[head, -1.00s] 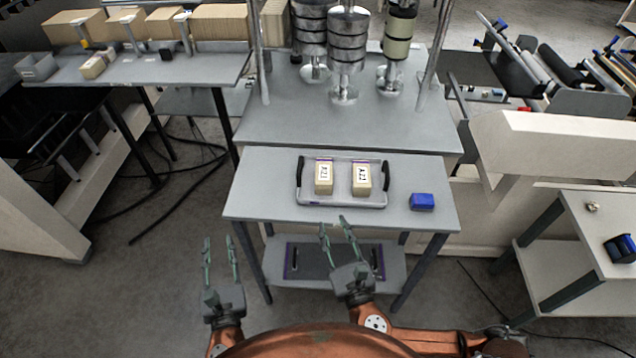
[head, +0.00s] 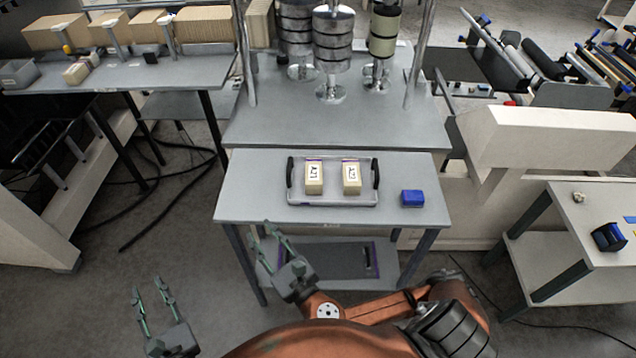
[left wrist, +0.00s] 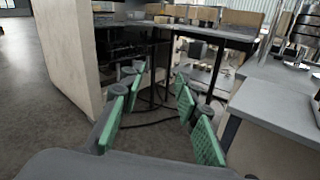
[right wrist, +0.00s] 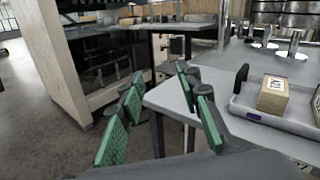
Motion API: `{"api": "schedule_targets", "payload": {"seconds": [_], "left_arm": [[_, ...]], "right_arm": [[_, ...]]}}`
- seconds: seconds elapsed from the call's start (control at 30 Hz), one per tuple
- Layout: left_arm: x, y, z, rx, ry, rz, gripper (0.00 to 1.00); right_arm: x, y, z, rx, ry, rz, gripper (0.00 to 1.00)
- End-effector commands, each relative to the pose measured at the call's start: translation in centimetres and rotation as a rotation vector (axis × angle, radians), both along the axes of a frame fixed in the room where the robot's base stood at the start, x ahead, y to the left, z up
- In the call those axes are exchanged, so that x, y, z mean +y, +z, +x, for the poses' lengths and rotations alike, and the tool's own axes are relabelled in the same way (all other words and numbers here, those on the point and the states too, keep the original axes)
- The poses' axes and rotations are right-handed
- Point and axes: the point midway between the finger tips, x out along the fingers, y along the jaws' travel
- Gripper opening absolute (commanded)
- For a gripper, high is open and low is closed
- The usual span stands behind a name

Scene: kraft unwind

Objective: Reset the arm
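My left gripper (head: 152,308) is open and empty over the floor at the lower left of the head view. Its green-padded fingers stand apart in the left wrist view (left wrist: 155,115). My right gripper (head: 267,240) is open and empty, in front of the grey table's near edge. Its fingers are also apart in the right wrist view (right wrist: 165,115). Neither gripper touches anything. A tray (head: 333,199) with two dark handles lies on the table (head: 245,190) and holds two labelled boxes, a left one (head: 314,180) and a right one (head: 351,180).
A blue block (head: 412,198) sits right of the tray. Metal posts with stacked cylinders (head: 332,50) stand behind. A bench with boxes (head: 110,75) is at the left, and a white side table (head: 560,230) at the right. The floor (head: 150,240) around my left gripper is clear.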

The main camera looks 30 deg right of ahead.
Motion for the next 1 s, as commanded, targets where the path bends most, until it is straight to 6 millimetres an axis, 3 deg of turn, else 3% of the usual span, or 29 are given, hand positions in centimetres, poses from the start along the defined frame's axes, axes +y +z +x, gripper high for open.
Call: {"api": "schedule_targets", "payload": {"seconds": [0.5, 0.63, 0.77, 0.9, 1.0], "left_arm": [[0.1, -0.1, 0.0, 0.001, 0.002, -0.001, 0.30], [0.1, -2.1, 0.9, 0.032, 0.004, -0.036, 0.30], [0.3, -8.5, 3.3, 0.130, 0.018, -0.156, 0.30], [1.9, -18.3, 5.5, 0.275, 0.078, -0.370, 0.30], [3.6, -25.4, 6.0, 0.371, 0.151, -0.541, 0.30]], "right_arm": [[0.1, -0.1, 0.1, 0.000, 0.002, 0.001, 0.32], [0.1, -2.0, 1.0, 0.035, -0.009, 0.032, 0.32], [-0.6, -7.6, 3.8, 0.136, -0.045, 0.141, 0.32], [-2.8, -16.5, 6.9, 0.290, -0.133, 0.338, 0.32], [-5.0, -23.1, 8.1, 0.396, -0.221, 0.496, 0.32]]}}
